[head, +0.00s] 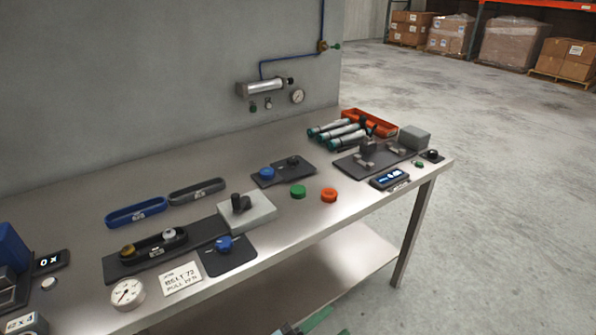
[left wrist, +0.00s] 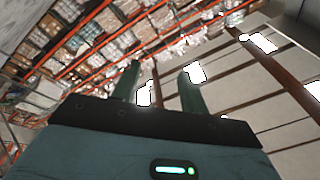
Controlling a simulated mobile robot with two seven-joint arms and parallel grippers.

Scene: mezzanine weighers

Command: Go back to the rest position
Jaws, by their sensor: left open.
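My left gripper (head: 330,324) shows only in part at the bottom edge of the head view, low in front of the metal table (head: 320,226) and apart from everything on it. In the left wrist view its two green fingers (left wrist: 160,76) stand apart with nothing between them, so it is open and empty. Behind the fingers that view shows shelving and the ceiling. My right gripper is in neither view.
Floor (head: 500,220) at right is clear.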

